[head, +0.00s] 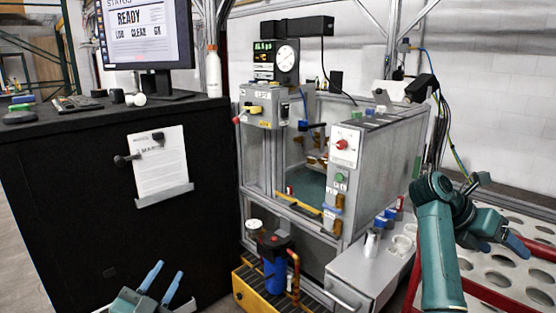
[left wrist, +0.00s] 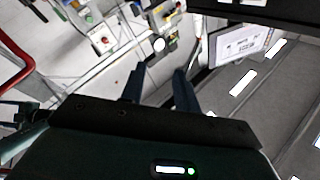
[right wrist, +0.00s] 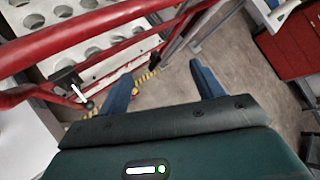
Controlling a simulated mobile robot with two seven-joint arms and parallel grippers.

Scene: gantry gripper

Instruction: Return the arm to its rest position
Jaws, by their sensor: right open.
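My left gripper (head: 161,276) is low in the head view, in front of the black cabinet. Its two blue fingers stand apart with nothing between them. They also show apart in the left wrist view (left wrist: 158,85). My right arm (head: 438,245) reaches up at the right of the head view, bent at its elbow. My right gripper (head: 516,243) is over the white rack with round holes and is partly hidden by its own arm. In the right wrist view the right gripper (right wrist: 160,80) is open and empty, with floor showing between its fingers.
The black cabinet (head: 80,210) with a monitor (head: 146,35) stands at left. A grey machine frame (head: 385,165) fills the middle, with a drawer unit (head: 345,275) below. The white holed rack (head: 480,262) has red rails (right wrist: 90,35) close to my right gripper.

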